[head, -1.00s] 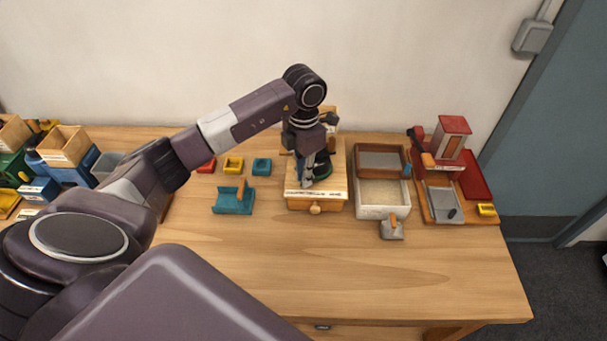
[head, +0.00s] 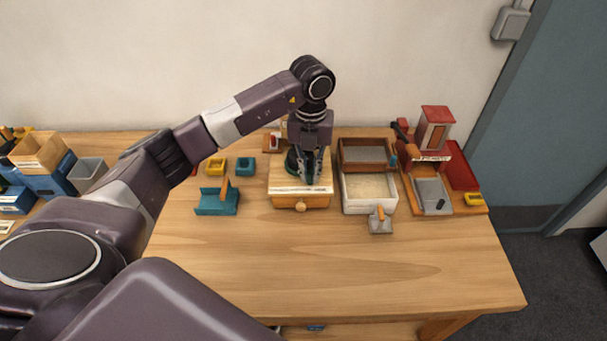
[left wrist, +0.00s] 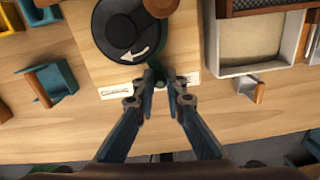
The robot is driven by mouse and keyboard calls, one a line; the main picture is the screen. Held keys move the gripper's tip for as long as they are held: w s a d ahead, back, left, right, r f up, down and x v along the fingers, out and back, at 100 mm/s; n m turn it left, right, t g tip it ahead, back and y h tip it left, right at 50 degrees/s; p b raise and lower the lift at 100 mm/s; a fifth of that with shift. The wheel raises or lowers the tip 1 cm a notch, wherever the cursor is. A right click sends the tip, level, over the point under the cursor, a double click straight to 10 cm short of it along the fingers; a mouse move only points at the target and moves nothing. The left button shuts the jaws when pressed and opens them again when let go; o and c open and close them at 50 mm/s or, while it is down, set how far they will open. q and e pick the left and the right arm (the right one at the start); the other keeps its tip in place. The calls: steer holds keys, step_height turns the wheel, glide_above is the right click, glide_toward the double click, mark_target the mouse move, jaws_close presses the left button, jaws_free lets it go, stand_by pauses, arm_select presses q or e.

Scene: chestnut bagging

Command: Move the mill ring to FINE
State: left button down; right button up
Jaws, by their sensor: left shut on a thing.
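The mill (head: 287,187) is a wooden box with a drawer and a pale label strip on its front top edge. Its dark ring (head: 291,161) is partly hidden behind my gripper. In the left wrist view, a dark round top with a white curved arrow (left wrist: 127,32) sits on the mill. My left gripper (head: 311,178) points down over the front right of the mill top. In the left wrist view, its fingertips (left wrist: 161,84) are shut on a small dark green tab of the ring, beside the label. The label's words are too small to read. My right gripper is out of view.
A teal holder (head: 215,202) and small yellow and teal blocks lie left of the mill. A white-rimmed tray (head: 346,205), a brown-framed sieve (head: 345,145) and a small scoop (head: 380,224) are right. The front table (head: 330,260) is clear.

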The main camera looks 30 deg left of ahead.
arm_select(q)
steer(key=shift+w+d+r+n, duration=0.1)
steer(key=shift+w+d+n, duration=0.2)
steer(key=shift+w+n, duration=0.5)
steer(key=shift+s+n, duration=0.15)
steer(key=shift+n, duration=0.15)
steer(key=c, duration=2)
jaws_free()
steer(key=shift+o, duration=0.2)
step_height(320, 180, up, 12)
